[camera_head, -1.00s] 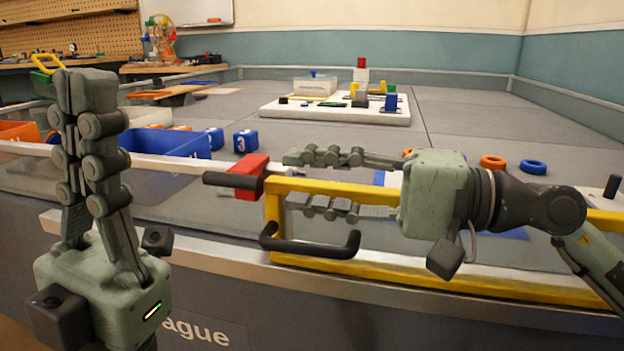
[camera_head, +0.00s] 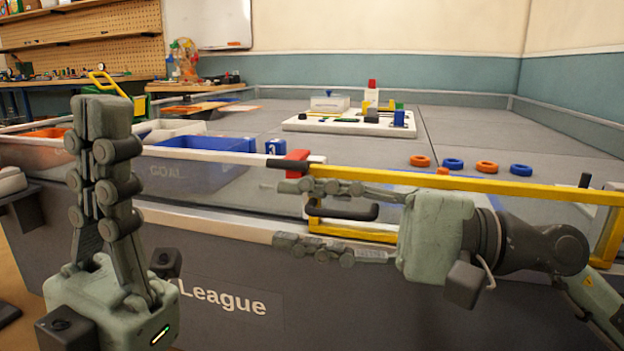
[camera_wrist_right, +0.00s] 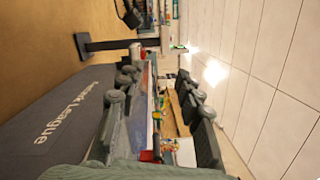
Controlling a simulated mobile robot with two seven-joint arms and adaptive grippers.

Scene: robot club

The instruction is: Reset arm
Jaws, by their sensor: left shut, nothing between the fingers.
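My left gripper (camera_head: 100,112) points straight up at the left of the head view. Its fingers are pressed together with nothing between them. My right gripper (camera_head: 290,214) lies sideways in the head view, fingers pointing left. Its fingers are spread apart and empty, in front of the table edge. In the right wrist view the fingers (camera_wrist_right: 158,78) also stand apart. A yellow frame (camera_head: 480,185) with a black handle (camera_head: 345,212) and a red block (camera_head: 297,160) at its left end is just behind and above the right gripper.
The grey table (camera_head: 480,130) holds a blue bin (camera_head: 205,143), a blue numbered cube (camera_head: 274,147), several orange and blue rings (camera_head: 453,164) and a white board (camera_head: 345,126) with coloured blocks. A dark panel (camera_head: 235,270) fronts the table.

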